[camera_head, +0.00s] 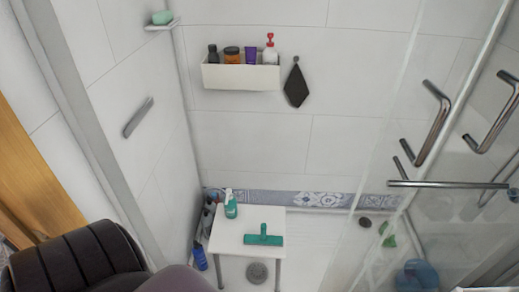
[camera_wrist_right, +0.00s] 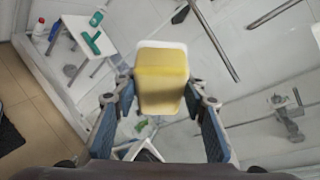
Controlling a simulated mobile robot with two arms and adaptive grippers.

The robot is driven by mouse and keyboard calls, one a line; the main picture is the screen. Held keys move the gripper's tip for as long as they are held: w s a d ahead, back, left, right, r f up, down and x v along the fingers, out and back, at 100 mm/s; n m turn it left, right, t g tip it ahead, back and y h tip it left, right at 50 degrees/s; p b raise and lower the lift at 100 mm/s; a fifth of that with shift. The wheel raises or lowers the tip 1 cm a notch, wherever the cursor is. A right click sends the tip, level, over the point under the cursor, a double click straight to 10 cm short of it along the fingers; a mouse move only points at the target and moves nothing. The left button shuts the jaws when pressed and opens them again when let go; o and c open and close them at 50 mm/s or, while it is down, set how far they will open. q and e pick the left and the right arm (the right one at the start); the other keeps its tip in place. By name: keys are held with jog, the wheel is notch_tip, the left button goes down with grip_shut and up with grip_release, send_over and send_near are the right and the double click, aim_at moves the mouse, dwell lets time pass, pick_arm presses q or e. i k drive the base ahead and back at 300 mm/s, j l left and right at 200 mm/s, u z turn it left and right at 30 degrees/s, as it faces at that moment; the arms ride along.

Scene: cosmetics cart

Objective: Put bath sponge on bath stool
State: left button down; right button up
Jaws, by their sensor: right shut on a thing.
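The bath sponge (camera_wrist_right: 163,80) is a yellow block with a white layer at its far end. My right gripper (camera_wrist_right: 162,98) is shut on it, one finger on each side, in the right wrist view. The bath stool (camera_head: 226,248) is white and square-topped, low in the head view. It also shows at the upper left of the right wrist view (camera_wrist_right: 73,24), well apart from the sponge. A green spray bottle (camera_head: 231,208) and a teal squeegee (camera_head: 263,238) are on its top. Neither gripper shows in the head view.
A glass door with metal handles (camera_head: 434,122) stands at the right. Bottles (camera_head: 208,217) stand beside the stool, and a blue bottle (camera_head: 200,257) is on the floor. A white wall shelf (camera_head: 240,77) holds several bottles. The stool's front left top is bare.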

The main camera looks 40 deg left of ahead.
aim_at(229, 231)
jog(key=i+l+u, duration=0.1)
jog(key=u, duration=1.2)
